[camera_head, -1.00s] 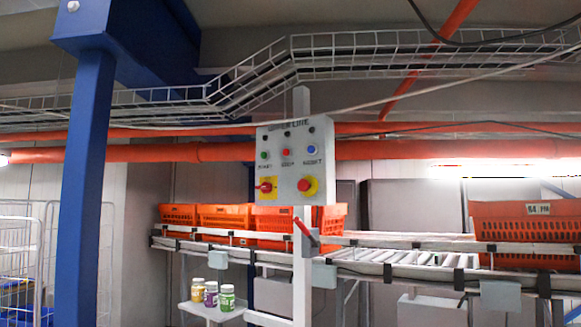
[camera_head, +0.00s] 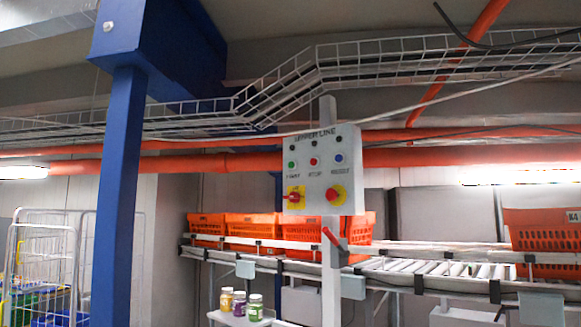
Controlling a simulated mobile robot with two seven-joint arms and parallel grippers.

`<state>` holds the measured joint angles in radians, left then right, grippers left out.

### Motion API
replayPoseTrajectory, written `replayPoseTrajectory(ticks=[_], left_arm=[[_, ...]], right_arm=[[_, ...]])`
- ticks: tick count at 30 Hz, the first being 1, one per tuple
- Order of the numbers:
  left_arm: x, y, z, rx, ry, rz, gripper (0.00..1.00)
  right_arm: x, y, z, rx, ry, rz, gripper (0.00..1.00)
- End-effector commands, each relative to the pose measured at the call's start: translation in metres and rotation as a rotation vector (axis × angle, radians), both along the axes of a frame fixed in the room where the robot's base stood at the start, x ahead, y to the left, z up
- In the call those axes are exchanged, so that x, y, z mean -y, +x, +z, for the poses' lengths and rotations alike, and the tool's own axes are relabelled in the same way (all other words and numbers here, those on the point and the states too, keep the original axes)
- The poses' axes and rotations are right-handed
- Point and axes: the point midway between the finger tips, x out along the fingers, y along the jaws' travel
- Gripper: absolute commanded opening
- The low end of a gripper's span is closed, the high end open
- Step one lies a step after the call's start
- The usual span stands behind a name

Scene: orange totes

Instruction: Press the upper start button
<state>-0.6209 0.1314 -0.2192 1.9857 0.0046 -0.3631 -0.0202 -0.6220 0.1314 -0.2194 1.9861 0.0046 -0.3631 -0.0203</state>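A grey control box (camera_head: 322,180) is mounted on a white post in the middle of the view. Its label reads something like "upper line". The green start button (camera_head: 291,164) is at the left of its button row. A red stop button (camera_head: 313,161) is in the middle and a blue reset button (camera_head: 338,158) at the right. Neither of my grippers is in view.
A blue column (camera_head: 117,200) stands left of the box. Behind the box runs a roller conveyor (camera_head: 420,268) with orange totes (camera_head: 251,227). A red-handled lever (camera_head: 333,239) sits on the post. Several jars (camera_head: 240,304) stand on a low shelf. A wire cart (camera_head: 45,255) is at the left.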

Motion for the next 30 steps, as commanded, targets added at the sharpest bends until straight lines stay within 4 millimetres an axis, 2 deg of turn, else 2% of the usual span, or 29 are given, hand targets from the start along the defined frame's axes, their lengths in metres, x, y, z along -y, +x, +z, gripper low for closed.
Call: replayPoseTrajectory(ticks=[2,6,8,30], left_arm=[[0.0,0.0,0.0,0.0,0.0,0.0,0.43],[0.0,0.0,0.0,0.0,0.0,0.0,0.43],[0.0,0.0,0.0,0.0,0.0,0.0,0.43],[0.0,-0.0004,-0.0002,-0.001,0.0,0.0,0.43]], right_arm=[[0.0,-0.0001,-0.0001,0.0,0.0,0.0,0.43],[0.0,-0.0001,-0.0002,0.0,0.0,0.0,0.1],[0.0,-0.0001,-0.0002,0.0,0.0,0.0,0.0],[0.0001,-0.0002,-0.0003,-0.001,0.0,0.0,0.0]])
